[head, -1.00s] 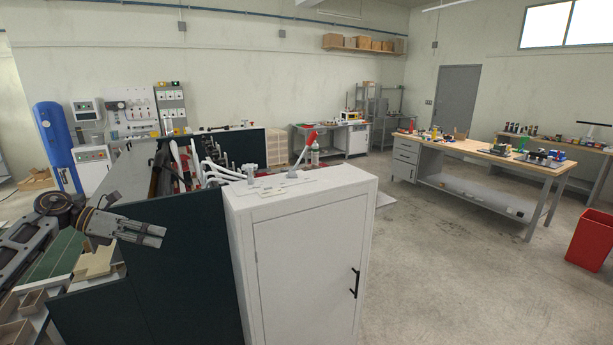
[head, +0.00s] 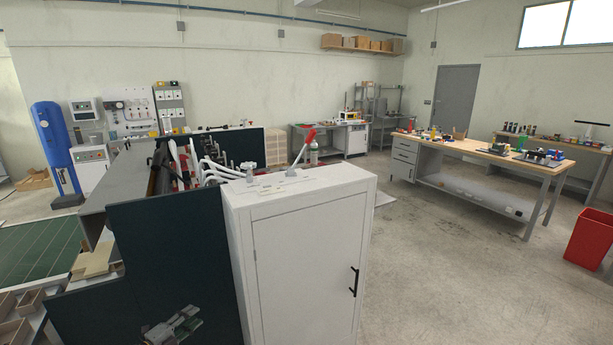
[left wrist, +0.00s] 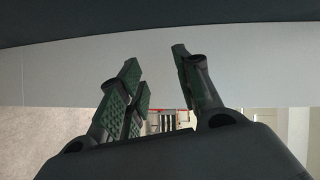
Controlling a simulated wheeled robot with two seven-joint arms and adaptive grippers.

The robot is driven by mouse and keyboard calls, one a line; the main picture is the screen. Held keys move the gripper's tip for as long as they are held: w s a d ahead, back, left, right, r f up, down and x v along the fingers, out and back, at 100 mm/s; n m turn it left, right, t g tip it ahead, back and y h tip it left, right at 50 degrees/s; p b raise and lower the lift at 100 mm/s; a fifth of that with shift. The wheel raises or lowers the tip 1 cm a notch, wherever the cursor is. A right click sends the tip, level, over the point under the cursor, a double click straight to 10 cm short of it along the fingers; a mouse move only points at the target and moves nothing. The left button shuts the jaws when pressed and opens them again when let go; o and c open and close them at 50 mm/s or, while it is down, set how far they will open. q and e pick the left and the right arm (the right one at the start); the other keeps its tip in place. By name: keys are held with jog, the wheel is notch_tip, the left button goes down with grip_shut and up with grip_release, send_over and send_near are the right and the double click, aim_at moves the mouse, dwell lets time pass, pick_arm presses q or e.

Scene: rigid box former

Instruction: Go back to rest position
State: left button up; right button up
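My left gripper (head: 174,326) shows low in the head view, in front of the dark panel (head: 170,255) of the machine. Most of my left arm is out of that view. In the left wrist view its fingers (left wrist: 158,88) stand apart, with nothing between them, so it is open and empty. My right gripper is in neither view.
A white cabinet (head: 305,260) with a black handle and a red lever (head: 304,145) on top stands beside the dark panel. Wooden trays (head: 15,325) lie at the lower left. A workbench (head: 490,155) and a red bin (head: 590,238) stand at right. The floor between is clear.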

pick_arm(q)
jog(key=s+d+f+n+g+y, duration=0.15)
jog(key=s+f+n, duration=0.25)
jog(key=s+f, duration=0.55)
jog(key=s+f+n+g+y, duration=0.2)
jog(key=s+f+n+y, duration=0.3)
jog(key=f, duration=0.7)
jog(key=s+d+f+n+g+y, duration=0.1)
jog(key=s+f+n+g, duration=0.15)
jog(key=s+f, duration=0.75)
jog(key=s+d+f+n+g, duration=0.2)
jog(key=s+f, duration=0.3)
jog(key=s, duration=0.7)
jog(key=s+d+f+n+g, duration=0.3)
jog(key=s+d+f, duration=0.2)
jog(key=s, duration=0.7)
jog(key=s+d+f+n+g, duration=0.2)
jog(key=s+f, duration=0.4)
jog(key=s, duration=0.6)
jog(key=shift+s+d+g+b, duration=0.25)
jog(key=shift+d+g+b, duration=0.15)
jog(key=shift+d, duration=0.5)
jog(key=shift+f+n, duration=0.1)
jog(key=shift+n, duration=0.15)
